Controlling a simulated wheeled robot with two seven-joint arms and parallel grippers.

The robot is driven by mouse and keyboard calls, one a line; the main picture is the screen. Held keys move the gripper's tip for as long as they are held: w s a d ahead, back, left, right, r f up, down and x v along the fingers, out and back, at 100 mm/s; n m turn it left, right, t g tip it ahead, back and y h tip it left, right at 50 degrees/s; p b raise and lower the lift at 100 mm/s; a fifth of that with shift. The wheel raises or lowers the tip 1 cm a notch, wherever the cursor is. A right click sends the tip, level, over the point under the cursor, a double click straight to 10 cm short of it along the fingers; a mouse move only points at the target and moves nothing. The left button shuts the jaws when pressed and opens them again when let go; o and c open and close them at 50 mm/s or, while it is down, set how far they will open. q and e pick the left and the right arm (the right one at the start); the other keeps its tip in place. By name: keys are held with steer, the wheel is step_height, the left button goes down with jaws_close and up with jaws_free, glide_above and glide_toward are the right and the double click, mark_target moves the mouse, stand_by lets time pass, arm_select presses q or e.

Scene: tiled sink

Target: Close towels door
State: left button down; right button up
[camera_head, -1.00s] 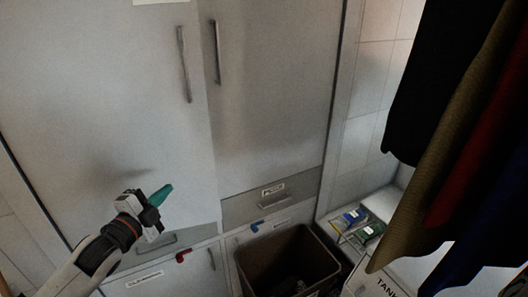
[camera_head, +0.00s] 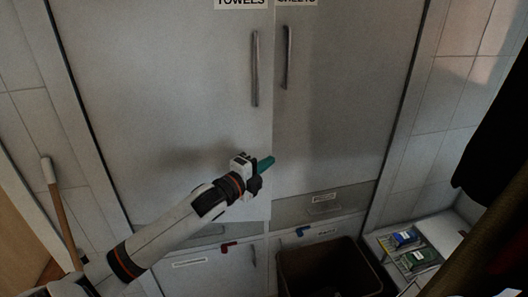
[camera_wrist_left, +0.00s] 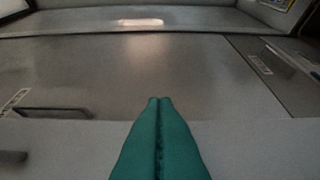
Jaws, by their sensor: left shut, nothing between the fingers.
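The towels door (camera_head: 165,100) is the tall grey left-hand cabinet door under the "TOWELS" label (camera_head: 241,3). Its long vertical handle (camera_head: 255,70) is near its right edge. Its lower edge hangs lower in the picture than that of the door beside it, so it seems to stand slightly ajar. My left gripper (camera_head: 266,163) has green fingers, shut and empty, at the door's lower right edge. Whether they touch it I cannot tell. The shut fingers also show in the left wrist view (camera_wrist_left: 160,135), before grey panels. My right gripper is not in view.
The neighbouring tall door (camera_head: 335,100) has its own handle (camera_head: 288,58). A dark bin (camera_head: 328,270) stands below it. Drawers and small red and blue hooks lie beneath the doors. Dark hanging clothes (camera_head: 497,150) are at the right, and a wooden-handled stick (camera_head: 60,215) is at the left.

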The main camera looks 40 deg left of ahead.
mark_target(264, 156)
arm_select(q)
steer(key=shift+w+a+p, duration=0.5)
steer(key=shift+w+a, duration=0.8)
steer(key=shift+w, duration=0.15)
